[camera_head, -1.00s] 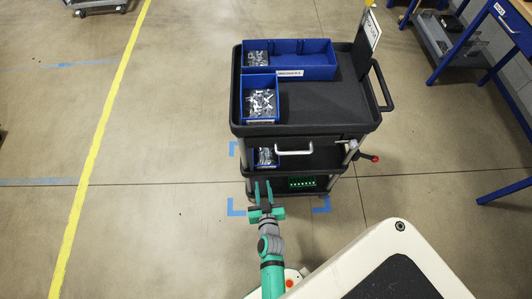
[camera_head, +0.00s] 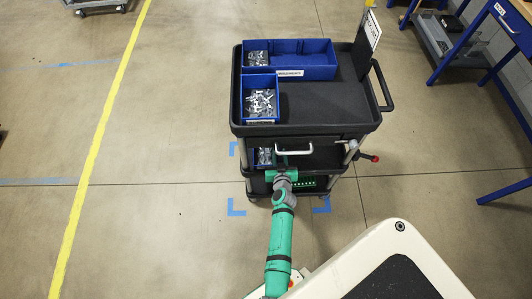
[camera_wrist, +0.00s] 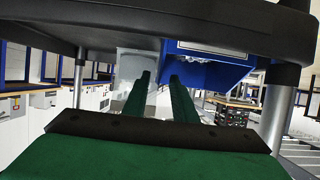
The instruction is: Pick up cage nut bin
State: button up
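A small blue bin (camera_head: 264,158) of metal pieces sits on the cart's middle shelf, partly hidden under the top tray. Another small blue bin (camera_head: 261,98) full of metal pieces stands on the top tray. Whether either is the cage nut bin cannot be read. My gripper (camera_head: 282,176) is at the cart's front, just right of the shelf bin, its fingertips hidden in the head view. In the wrist view my gripper (camera_wrist: 160,75) shows two green fingers apart with nothing between them. A blue bin with a white label (camera_wrist: 215,68) is just beyond, to the right.
The black cart (camera_head: 325,105) has a drawer handle (camera_head: 294,149) above my gripper and a wide divided blue bin (camera_head: 310,62) on top. A green item (camera_head: 304,182) lies on the lower shelf. Blue tables (camera_head: 505,45) stand at right.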

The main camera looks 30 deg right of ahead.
aim_at(266, 151)
jog(key=shift+x, duration=2.6)
jog(key=shift+s+f, duration=0.1)
jog(key=shift+f, duration=0.1)
jog(key=shift+c, duration=0.3)
grip_shut()
jog(key=shift+d+r, duration=0.1)
